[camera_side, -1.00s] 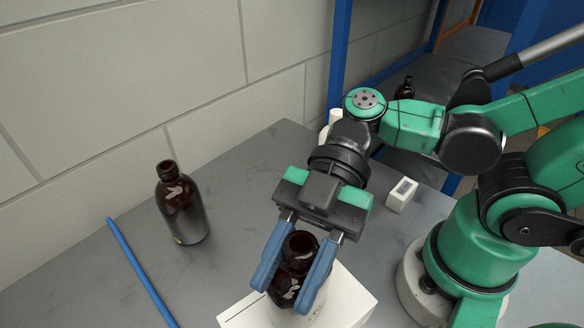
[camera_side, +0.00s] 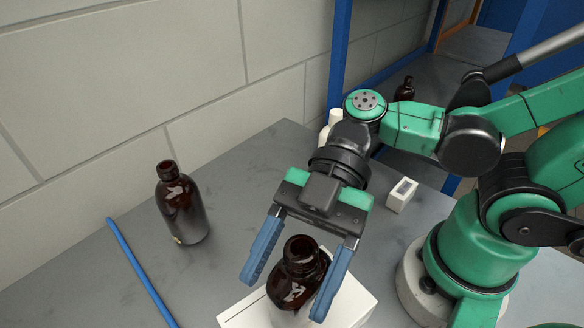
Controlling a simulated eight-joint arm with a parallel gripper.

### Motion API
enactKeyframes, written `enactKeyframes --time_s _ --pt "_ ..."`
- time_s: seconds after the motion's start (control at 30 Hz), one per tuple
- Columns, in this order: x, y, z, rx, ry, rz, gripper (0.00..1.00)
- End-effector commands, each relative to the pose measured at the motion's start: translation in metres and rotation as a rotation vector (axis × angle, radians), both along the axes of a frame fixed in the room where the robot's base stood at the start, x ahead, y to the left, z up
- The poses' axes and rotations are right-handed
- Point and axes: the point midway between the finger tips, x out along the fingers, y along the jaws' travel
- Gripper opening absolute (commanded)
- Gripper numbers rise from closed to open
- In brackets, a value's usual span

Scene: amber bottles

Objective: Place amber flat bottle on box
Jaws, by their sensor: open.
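An amber bottle (camera_side: 297,280) with an open neck stands upright on or right over the white box (camera_side: 352,299) at the bottom of the view; its base is cut off by the frame edge. My gripper (camera_side: 282,292) is open, its two blue fingers on either side of this bottle, with a clear gap at the left finger. A second amber bottle (camera_side: 182,206) stands upright on the grey table to the left, apart from the gripper. I cannot tell from this view which of them is the flat one.
A blue rod (camera_side: 142,273) lies on the grey table (camera_side: 235,215) at the left. A small white block (camera_side: 401,194) lies right of the gripper, and a white object (camera_side: 331,121) stands partly hidden behind my wrist. A wall runs behind. A small dark bottle (camera_side: 405,90) is farther back.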

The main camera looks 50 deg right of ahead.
Motion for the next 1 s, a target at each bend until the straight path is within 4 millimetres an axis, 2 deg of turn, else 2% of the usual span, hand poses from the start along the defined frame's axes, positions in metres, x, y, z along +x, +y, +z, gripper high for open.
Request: enactKeyframes --time_s 0.4,0.57,0.67,0.77,0.83,0.9,1.0 --pt "0.013 -0.053 0.022 -0.001 0.0 -0.007 0.67" --pt "0.015 -0.064 0.026 -0.004 0.002 -0.007 0.67" --pt "0.02 -0.068 0.021 -0.064 0.052 -0.062 0.67" --pt "0.034 -0.076 0.003 -0.234 0.185 -0.243 0.67" --pt "0.048 -0.088 -0.015 -0.385 0.296 -0.453 0.67" --pt "0.065 -0.106 -0.03 -0.519 0.387 -0.714 0.67" --pt "0.088 -0.138 -0.04 -0.621 0.45 -1.093 0.67"
